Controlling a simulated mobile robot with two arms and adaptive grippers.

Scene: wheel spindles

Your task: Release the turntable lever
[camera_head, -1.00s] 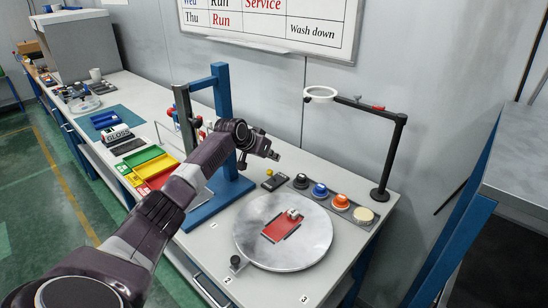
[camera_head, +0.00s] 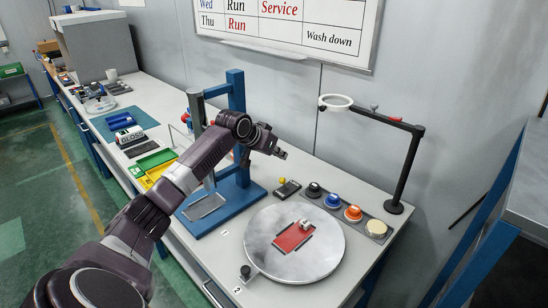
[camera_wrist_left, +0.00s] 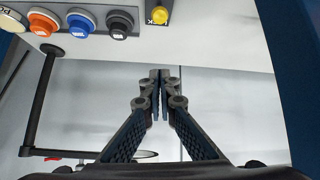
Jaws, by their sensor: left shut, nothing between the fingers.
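The round grey turntable (camera_head: 328,257) lies on the bench's near right part, with a red plate (camera_head: 293,237) and a small light part on it. A small black knob on a metal tab (camera_head: 246,271), apparently the lever, sits against the turntable's front left edge. My left gripper (camera_head: 282,154) is above the bench behind the turntable, well apart from the knob. Its fingers are shut and empty, meeting at the tips in the left wrist view (camera_wrist_left: 160,76). The knob does not show in that view. My right gripper is not in view.
A blue press-like frame (camera_head: 237,135) stands left of the turntable. A black stand with a white ring (camera_head: 337,102) rises at the back right. Black, blue, orange (camera_head: 353,213) and cream buttons line the turntable's far right side. A yellow knob (camera_wrist_left: 160,15) shows in the wrist view.

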